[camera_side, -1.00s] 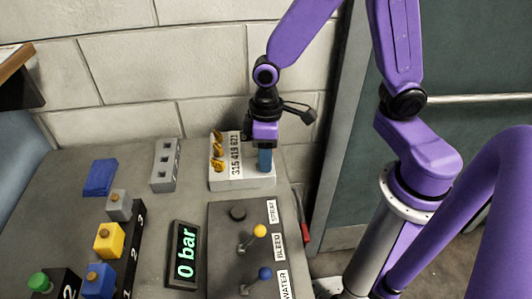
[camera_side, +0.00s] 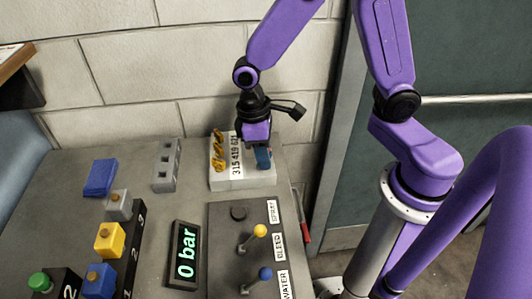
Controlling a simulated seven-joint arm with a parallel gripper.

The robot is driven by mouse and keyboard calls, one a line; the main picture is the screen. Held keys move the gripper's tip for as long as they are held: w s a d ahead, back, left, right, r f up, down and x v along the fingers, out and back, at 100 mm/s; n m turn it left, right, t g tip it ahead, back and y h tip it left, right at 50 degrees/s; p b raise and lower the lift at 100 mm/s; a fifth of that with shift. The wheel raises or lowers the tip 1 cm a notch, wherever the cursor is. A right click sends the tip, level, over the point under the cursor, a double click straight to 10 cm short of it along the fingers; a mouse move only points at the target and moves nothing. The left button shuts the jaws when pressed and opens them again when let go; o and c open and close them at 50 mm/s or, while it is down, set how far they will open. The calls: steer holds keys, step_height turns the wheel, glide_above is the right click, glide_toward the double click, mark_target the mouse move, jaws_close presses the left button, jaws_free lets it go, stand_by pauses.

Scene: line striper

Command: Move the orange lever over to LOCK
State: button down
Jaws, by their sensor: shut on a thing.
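My gripper (camera_side: 260,150) is at the white block (camera_side: 240,184) at the back of the grey bench, over its right part. It is shut on a blue piece (camera_side: 263,158), which shows under the purple gripper body and is tilted. Whether this piece touches the block is unclear. I cannot make out an orange lever or a LOCK mark. Several yellow-orange winged pieces (camera_side: 217,151) stand along the left edge of the block, beside a number label reading about 315 419 621.
In front is a dark panel (camera_side: 222,262) with a yellow-knobbed lever (camera_side: 260,231) and a blue-knobbed lever (camera_side: 265,273), labelled SPRAY, BLEED and WATER. A display (camera_side: 186,255) reads 0 bar. Coloured blocks stand left; a grey holed block (camera_side: 166,165) stands behind them.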

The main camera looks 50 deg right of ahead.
steer(key=g+h, duration=0.1)
steer(key=w+a+g+h, duration=0.1)
steer(key=h, duration=0.1)
steer(key=shift+w+a+g, duration=0.15)
steer(key=shift+a+g, duration=0.05)
steer(key=shift+g, duration=0.2)
steer(key=shift+w+a+f+g+h, duration=0.1)
steer(key=shift+w+a+g+h, duration=0.15)
steer(key=shift+g+h, duration=0.4)
steer(key=shift+w+a+f+g+h, duration=0.1)
steer(key=shift+w+a+g+h, duration=0.1)
steer(key=shift+g+h, duration=0.4)
steer(key=shift+g, duration=0.25)
steer(key=c, duration=1.1)
jaws_free()
steer(key=v, duration=1.2)
